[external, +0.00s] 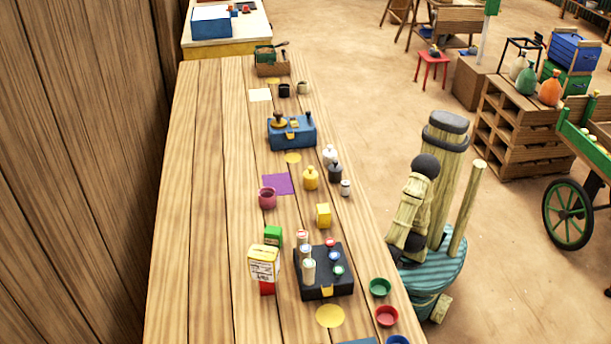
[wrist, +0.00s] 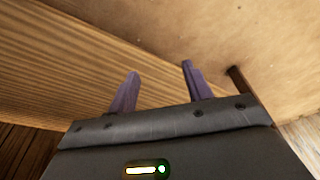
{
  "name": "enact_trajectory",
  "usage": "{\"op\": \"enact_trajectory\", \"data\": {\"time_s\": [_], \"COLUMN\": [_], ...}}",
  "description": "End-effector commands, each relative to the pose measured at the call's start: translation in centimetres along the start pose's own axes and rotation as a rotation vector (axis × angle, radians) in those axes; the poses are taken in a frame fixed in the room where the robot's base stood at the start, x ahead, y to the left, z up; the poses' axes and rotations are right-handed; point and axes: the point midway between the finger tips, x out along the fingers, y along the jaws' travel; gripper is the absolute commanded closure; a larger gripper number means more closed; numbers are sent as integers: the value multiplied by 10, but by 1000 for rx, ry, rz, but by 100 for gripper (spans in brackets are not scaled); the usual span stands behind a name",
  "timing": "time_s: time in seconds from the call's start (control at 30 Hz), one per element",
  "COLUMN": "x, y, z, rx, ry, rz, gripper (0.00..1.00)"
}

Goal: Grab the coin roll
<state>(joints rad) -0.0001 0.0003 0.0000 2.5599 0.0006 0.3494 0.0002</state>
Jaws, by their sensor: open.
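Several pale upright cylinders that look like coin rolls (external: 308,272) stand along the left side of a black tray (external: 325,293) on the long wooden counter. Their tops look reddish and bluish; I cannot tell which is the one named. My gripper (wrist: 160,72) is open in the wrist view, with two purple fingers apart and nothing between them. Only the counter's wooden side and the floor show beyond it. In the external view my arm is folded by the counter's right edge, away from the rolls, and its fingers cannot be made out.
Red, blue and green discs lie on the tray's right part. Green (external: 380,287) and red bowls (external: 387,316) sit near the edge. The counter's left side is clear.

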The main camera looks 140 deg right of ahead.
Motion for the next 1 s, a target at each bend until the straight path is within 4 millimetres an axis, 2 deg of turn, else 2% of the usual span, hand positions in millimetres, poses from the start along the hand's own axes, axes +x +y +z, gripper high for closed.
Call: {"op": "enact_trajectory", "data": {"time_s": [0.13, 0.27, 0.6, 1.0], "x": [-8, -20, -46, -70], "y": [-5, -16, -50, -73], "z": [-7, -22, -66, -97], "rx": [22, 79, 307, 582], "ry": [4, 15, 56, 108], "rz": [-11, -32, -73, -37], "gripper": [50, 50, 50, 50]}}
